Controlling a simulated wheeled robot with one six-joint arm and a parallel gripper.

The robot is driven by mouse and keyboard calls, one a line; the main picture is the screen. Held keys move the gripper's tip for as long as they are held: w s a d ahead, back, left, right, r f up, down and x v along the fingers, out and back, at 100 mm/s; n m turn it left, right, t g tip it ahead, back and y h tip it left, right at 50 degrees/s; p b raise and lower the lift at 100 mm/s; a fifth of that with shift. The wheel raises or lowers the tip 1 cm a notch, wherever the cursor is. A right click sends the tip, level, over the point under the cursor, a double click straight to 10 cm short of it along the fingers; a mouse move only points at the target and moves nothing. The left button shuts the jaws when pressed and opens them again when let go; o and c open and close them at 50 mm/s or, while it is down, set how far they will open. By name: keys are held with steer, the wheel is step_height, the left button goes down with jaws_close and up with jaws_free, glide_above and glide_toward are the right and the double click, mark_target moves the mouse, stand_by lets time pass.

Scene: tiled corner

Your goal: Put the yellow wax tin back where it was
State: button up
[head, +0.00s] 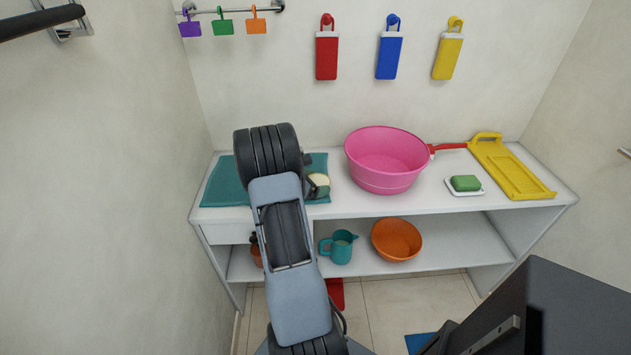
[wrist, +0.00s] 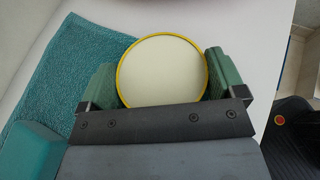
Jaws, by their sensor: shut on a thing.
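The wax tin (wrist: 162,72) is round, with a pale cream top and a thin yellow rim. In the wrist view it sits between the green finger pads of my gripper (wrist: 160,84), which is shut on its sides. In the head view the tin (head: 320,180) shows only in part beside my arm, at the right edge of the teal towel (head: 226,184). My arm hides the rest of it and most of the gripper. I cannot tell whether the tin touches the surface below.
A pink basin (head: 385,181) stands right of the tin on the white bench (head: 420,200). Green soap (head: 465,183) on a dish and a yellow board (head: 510,172) lie farther right. A teal jug (head: 341,248) and orange bowl (head: 396,240) are on the shelf below.

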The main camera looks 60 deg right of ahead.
steer(key=shift+a+f, duration=0.15)
steer(key=shift+f, duration=0.4)
steer(key=shift+c, duration=0.5)
steer(key=o, duration=1)
steer(key=shift+s+f, duration=0.1)
steer(key=shift+r+p, duration=0.4)
steer(key=shift+r, duration=0.05)
steer(key=v, duration=1.1)
steer(key=shift+d+r, duration=0.25)
steer(key=shift+r, duration=0.2)
steer(key=shift+p+v, duration=0.3)
steer(key=shift+v, duration=0.65)
steer(key=s+a+r+m+t+y, duration=0.2)
steer(key=a+m+t+y, duration=0.1)
steer(key=a, duration=0.8)
steer(key=s+a+r+m+t+y, duration=0.2)
steer(key=a+m+y, duration=0.3)
steer(key=a, duration=0.6)
steer(key=s+a+r+m+t+y, duration=0.2)
steer(key=a+m+t+y, duration=0.1)
steer(key=a, duration=0.7)
steer(key=shift+a+m+t+y, duration=0.4)
steer(key=shift+m+y, duration=0.4)
steer(key=shift+m, duration=0.1)
steer(key=shift+r, duration=0.1)
